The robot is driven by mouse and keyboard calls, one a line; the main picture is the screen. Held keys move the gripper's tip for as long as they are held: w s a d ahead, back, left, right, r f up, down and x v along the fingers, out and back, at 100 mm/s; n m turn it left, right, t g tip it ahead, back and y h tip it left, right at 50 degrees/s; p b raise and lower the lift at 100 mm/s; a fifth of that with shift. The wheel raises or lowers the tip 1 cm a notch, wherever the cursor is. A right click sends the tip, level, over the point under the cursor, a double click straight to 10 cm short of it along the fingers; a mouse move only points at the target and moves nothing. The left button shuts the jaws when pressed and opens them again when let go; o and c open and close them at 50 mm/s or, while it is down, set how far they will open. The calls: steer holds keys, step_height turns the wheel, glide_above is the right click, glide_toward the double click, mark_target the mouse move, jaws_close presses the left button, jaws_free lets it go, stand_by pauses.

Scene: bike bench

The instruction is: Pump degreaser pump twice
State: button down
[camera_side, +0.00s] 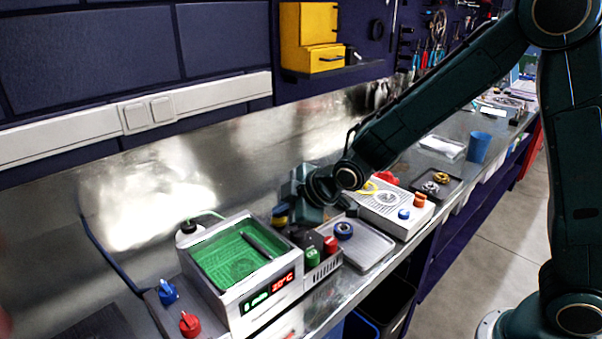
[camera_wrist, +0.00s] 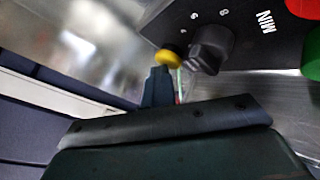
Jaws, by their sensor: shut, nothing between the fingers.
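My gripper (camera_side: 297,210) is low behind the timer box, between the green-screened bath and the tray; its fingers are shut and empty. In the wrist view my fingertips (camera_wrist: 160,76) point at a round yellow cap (camera_wrist: 171,54), very close to it; I cannot tell whether they touch. The yellow piece (camera_side: 280,210) also shows beside my gripper in the side view. I cannot tell for sure that it is the degreaser pump head; its lower part is hidden. A white bottle (camera_side: 188,236) with a dark top stands behind the bath's left corner.
A black dial (camera_wrist: 211,47) marked MIN sits right beside the yellow cap. Green (camera_side: 313,258) and red (camera_side: 330,245) knobs stand in front of my gripper. The bath (camera_side: 246,262) is to the left, a grey tray (camera_side: 366,250) to the right. The metal back wall is close behind.

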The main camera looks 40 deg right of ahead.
mark_target(285, 220)
steer(key=shift+s+f, duration=0.1)
steer(key=shift+s, duration=0.25)
stand_by(0.3)
steer(key=shift+w+r, duration=0.15)
steer(key=shift+r, duration=3)
steer(key=s+d+r+m+g, duration=0.1)
steer(key=s+d+r+m, duration=0.1)
steer(key=s, duration=0.7)
steer(key=s+d+r+m+g+h, duration=0.1)
steer(key=s+d+m, duration=0.4)
steer(key=s, duration=0.5)
steer(key=s+d+r+m+g+h, duration=0.1)
steer(key=s+d+r+m, duration=0.2)
steer(key=s, duration=0.7)
steer(key=shift+d+r+m+g, duration=0.3)
steer(key=shift+d+m, duration=0.4)
steer(key=shift+d, duration=0.25)
